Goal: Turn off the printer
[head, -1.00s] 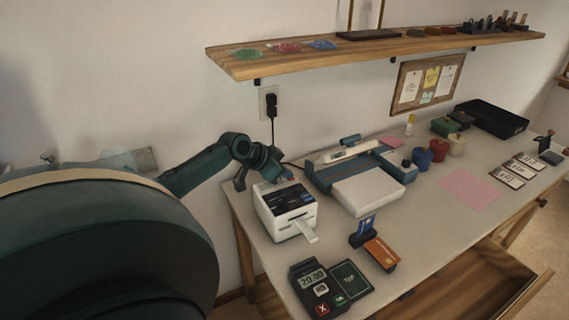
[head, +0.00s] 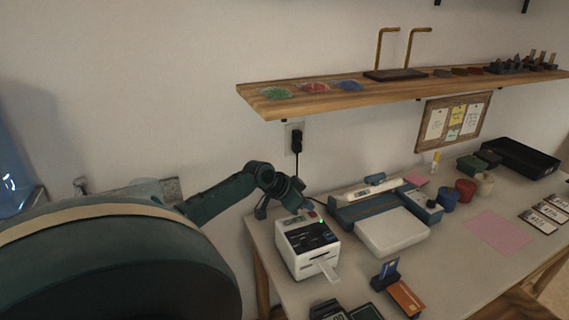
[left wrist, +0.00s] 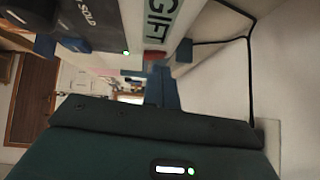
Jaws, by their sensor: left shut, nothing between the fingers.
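The white printer (head: 302,262) with a dark top panel stands on the left end of the table, a paper slip coming out of its front. A small green light (head: 321,221) is lit on its top, and a red part (head: 312,214) shows near its back edge. In the left wrist view the green light (left wrist: 126,52) and the red part (left wrist: 155,57) also show. My left gripper (head: 283,206) is shut and empty, at the printer's back left corner. Its fingers (left wrist: 162,90) are close to the red part; I cannot tell whether they touch it. My right gripper is out of view.
A wooden shelf (head: 350,101) runs along the wall above. A black plug and cord (head: 296,145) hang behind the printer. A blue and white device (head: 390,230) stands to its right. A card holder (head: 385,275) stands in front right.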

